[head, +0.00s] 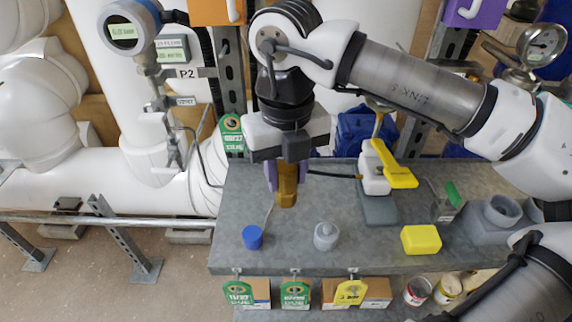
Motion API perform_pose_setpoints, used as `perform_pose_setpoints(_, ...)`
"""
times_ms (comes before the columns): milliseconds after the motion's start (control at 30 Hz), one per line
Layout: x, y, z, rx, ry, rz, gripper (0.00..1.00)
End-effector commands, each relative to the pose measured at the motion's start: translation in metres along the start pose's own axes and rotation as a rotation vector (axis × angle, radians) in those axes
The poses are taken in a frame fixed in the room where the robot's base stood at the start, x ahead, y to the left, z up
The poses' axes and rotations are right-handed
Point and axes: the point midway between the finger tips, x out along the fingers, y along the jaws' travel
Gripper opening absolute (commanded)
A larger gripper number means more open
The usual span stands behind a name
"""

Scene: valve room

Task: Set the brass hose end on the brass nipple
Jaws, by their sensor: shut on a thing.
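My gripper (286,178) hangs over the grey bench, left of its middle. It is shut on the brass hose end (287,193), which points down below the purple fingers. The gripper hides the upper part of the hose end. I cannot tell whether the lower end touches the bench or anything on it. A thin black line runs right from beside the gripper toward a white valve body (374,181) with a yellow handle. I cannot make out the brass nipple for certain; a part under or behind the hose end is hidden.
On the grey bench (290,255) stand a blue knob-like piece (252,237), a grey one (326,236), a yellow block (421,240) and a grey pipe fitting (500,213). Tags hang at the front edge. White pipes stand left. A gauge (541,45) is at upper right.

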Motion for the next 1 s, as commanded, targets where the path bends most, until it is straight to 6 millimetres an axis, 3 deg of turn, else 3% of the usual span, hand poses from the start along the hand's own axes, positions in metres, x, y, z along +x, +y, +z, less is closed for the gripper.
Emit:
perform_pose_setpoints(667,0.023,-0.022,0.059,0.003,0.000,0.001,0.15)
perform_pose_setpoints(800,0.039,-0.022,0.059,0.003,0.001,-0.001,0.15)
perform_pose_setpoints(1000,0.047,-0.023,0.059,0.003,0.001,-0.001,0.15)
